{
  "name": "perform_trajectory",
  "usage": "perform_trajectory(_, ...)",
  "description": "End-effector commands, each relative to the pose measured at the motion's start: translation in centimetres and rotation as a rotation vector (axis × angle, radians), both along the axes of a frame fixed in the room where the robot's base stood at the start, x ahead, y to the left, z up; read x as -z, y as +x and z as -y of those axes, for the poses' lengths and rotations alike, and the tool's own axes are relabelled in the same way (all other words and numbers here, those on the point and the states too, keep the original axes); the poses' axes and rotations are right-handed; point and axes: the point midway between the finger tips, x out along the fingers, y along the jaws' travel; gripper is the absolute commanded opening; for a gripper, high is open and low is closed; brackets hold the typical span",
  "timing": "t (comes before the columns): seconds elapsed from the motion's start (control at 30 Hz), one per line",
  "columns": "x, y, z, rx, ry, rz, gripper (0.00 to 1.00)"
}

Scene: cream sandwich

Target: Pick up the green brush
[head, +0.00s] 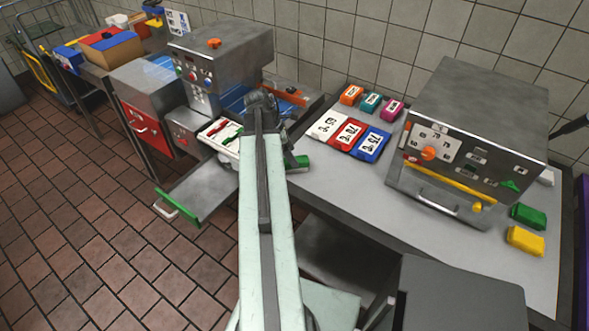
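A small green object (302,161), possibly the green brush, shows at the left edge of the grey worktop, just right of my arm. It is partly hidden, so I cannot tell its full shape. My arm reaches up the middle of the head view, and its dark end with my gripper (288,152) is close to this green object. The arm covers much of the gripper. I cannot tell whether the fingers touch the green object or are open or shut.
The grey worktop (330,184) holds white, red and blue number cards (348,134), small coloured blocks (370,102) and a grey machine (475,130). Green (528,215) and yellow (525,241) blocks lie at right. A second machine (222,60) with a metal tray (203,184) stands left.

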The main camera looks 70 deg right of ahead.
Motion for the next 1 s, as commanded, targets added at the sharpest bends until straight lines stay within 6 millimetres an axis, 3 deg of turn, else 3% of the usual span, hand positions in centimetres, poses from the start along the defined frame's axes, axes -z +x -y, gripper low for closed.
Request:
perform_trajectory(0.13,1.0,-0.2,0.2,0.0,0.0,0.0,0.65)
perform_trajectory(0.4,4.9,-1.5,1.2,0.0,-0.001,0.0,0.65)
perform_trajectory(1.0,5.0,-1.6,1.2,-0.002,0.0,0.0,0.65)
